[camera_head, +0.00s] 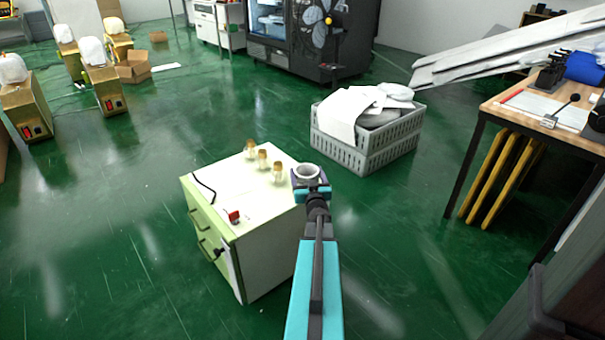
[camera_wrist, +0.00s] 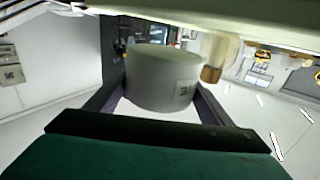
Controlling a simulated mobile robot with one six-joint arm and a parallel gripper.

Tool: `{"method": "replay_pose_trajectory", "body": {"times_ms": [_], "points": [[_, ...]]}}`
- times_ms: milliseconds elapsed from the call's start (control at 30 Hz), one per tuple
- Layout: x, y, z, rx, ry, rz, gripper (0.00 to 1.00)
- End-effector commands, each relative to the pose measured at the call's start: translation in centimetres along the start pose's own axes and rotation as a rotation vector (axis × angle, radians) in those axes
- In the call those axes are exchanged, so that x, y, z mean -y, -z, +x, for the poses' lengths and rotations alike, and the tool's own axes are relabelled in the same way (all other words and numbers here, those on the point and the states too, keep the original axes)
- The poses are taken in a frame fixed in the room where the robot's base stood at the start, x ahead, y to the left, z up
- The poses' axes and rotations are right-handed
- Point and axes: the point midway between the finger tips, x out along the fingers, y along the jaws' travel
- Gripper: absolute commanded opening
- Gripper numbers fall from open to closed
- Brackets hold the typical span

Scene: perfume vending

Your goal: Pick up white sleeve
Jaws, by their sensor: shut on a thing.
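My gripper (camera_head: 308,183) is at the right edge of the small cabinet's top in the head view. In the wrist view the white sleeve (camera_wrist: 163,80) fills the space between the two dark fingers (camera_wrist: 160,95) and bears a small dark printed mark. I cannot tell whether the sleeve touches the cabinet top.
The white cabinet (camera_head: 262,215) carries several small perfume bottles (camera_head: 263,160) just left of my gripper, plus a red item (camera_head: 234,216) and a black cable (camera_head: 203,187). A grey crate (camera_head: 352,155) of white cloths stands behind right. A wooden table (camera_head: 500,106) is at right. Green floor between is free.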

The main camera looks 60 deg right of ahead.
Motion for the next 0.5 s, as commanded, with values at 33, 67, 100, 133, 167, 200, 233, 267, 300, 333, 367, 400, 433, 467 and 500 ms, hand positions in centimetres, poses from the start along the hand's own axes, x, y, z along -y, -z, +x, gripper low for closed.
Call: {"method": "replay_pose_trajectory", "body": {"times_ms": [33, 67, 100, 133, 167, 200, 233, 267, 300, 333, 367, 400, 433, 467, 500], "points": [[-0.2, 0.4, -1.1, 0.000, -0.001, 0.001, 0.53], [-0.3, 0.4, -1.6, 0.001, -0.001, 0.000, 0.53], [-0.5, 0.4, -2.3, 0.001, -0.002, 0.000, 0.53], [-0.7, 0.4, -2.8, 0.002, -0.002, -0.001, 0.53], [-0.8, 0.5, -3.2, 0.001, -0.002, -0.001, 0.53], [-0.9, 0.6, -3.9, 0.001, -0.001, -0.001, 0.53], [-1.0, 0.7, -4.3, 0.000, -0.001, 0.000, 0.53], [-1.2, 0.7, -4.8, 0.001, -0.002, 0.000, 0.53], [-1.4, 0.7, -5.4, 0.001, -0.002, 0.000, 0.53], [-1.5, 0.8, -5.9, 0.001, -0.002, 0.000, 0.53], [-1.6, 0.8, -6.4, 0.001, -0.002, 0.000, 0.53], [-1.8, 0.8, -7.0, 0.001, -0.001, 0.000, 0.53], [-1.9, 0.9, -7.5, 0.001, -0.002, 0.000, 0.53], [-2.0, 1.0, -7.9, 0.001, -0.002, 0.000, 0.53], [-2.2, 1.1, -8.6, 0.000, -0.002, 0.000, 0.53]]}}
